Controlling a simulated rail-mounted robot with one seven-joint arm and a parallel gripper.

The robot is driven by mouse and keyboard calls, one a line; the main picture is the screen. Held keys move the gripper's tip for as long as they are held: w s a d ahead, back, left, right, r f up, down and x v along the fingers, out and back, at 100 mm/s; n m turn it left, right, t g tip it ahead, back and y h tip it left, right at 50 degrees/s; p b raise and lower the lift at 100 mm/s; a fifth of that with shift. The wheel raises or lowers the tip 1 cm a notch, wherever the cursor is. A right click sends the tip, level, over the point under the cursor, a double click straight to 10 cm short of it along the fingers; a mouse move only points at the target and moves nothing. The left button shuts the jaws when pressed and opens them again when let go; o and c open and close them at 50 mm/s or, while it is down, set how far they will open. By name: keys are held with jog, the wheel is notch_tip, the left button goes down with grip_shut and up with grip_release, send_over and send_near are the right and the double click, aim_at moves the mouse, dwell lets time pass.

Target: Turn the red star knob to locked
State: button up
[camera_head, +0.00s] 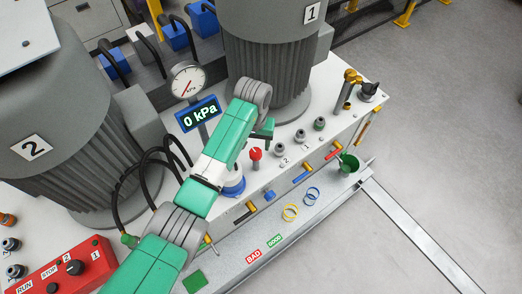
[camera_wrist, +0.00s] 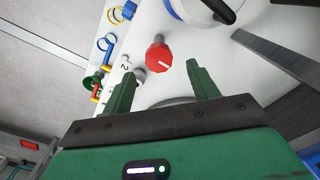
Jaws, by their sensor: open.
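The red star knob (camera_head: 255,153) stands on the white top panel, near its front edge. In the wrist view the red star knob (camera_wrist: 158,56) shows a white pointer line on its face. My gripper (camera_wrist: 163,85) is open and empty, with its two green fingers spread apart. In that view the knob lies beyond the fingertips and between their lines, apart from both. In the head view my gripper (camera_head: 267,134) is partly hidden by my wrist and is just above and right of the knob. No locked marking can be read.
A gauge (camera_head: 188,81) and a display reading 0 kPa (camera_head: 198,114) stand behind my arm. Grey fittings (camera_head: 279,150) are right of the knob. Large grey motors (camera_head: 272,50) stand behind. A green cup (camera_head: 348,164) and yellow and blue rings (camera_head: 291,212) are at the front.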

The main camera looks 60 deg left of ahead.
aim_at(255, 152)
notch_tip(255, 152, down, 5)
jog(key=shift+f+b, duration=0.1)
jog(key=shift+b, duration=0.25)
jog(key=c, duration=1)
jog(key=shift+w, duration=0.1)
